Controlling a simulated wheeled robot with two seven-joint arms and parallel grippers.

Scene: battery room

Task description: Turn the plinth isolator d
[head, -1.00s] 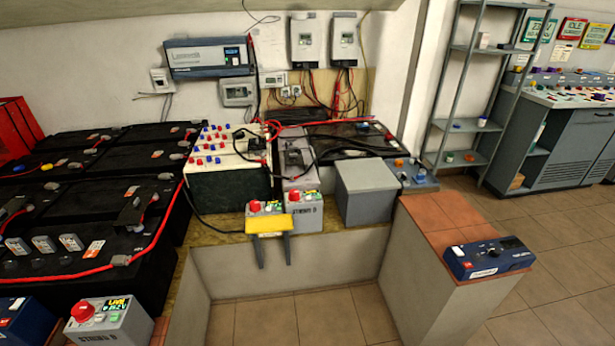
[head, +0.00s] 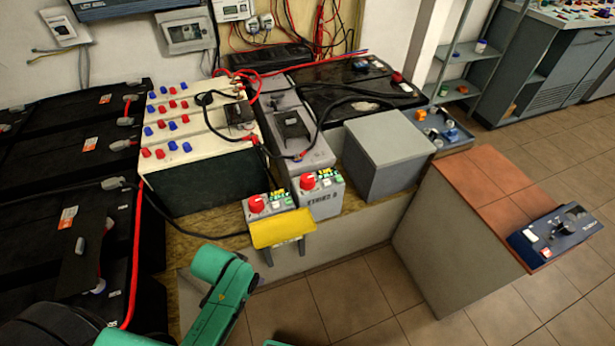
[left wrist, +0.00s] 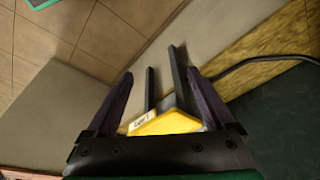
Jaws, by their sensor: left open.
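A dark blue box with a black rotary knob (head: 570,224) and a white switch lies on the tiled plinth (head: 470,172) at the right in the head view. I cannot read a letter d on it. Two grey boxes with red knobs, the left one (head: 268,205) and the right one (head: 318,190), stand on the wooden ledge. My left gripper (left wrist: 160,73) is open, its two fingers apart, in the left wrist view. A yellow piece (left wrist: 165,124) with two dark legs shows between and beyond the fingers. I cannot tell whether they touch it. My right gripper is not in view.
The yellow piece (head: 283,229) sticks out in front of the grey boxes. Large black batteries (head: 60,180) with a red cable stand at the left. Tiled floor in front is clear.

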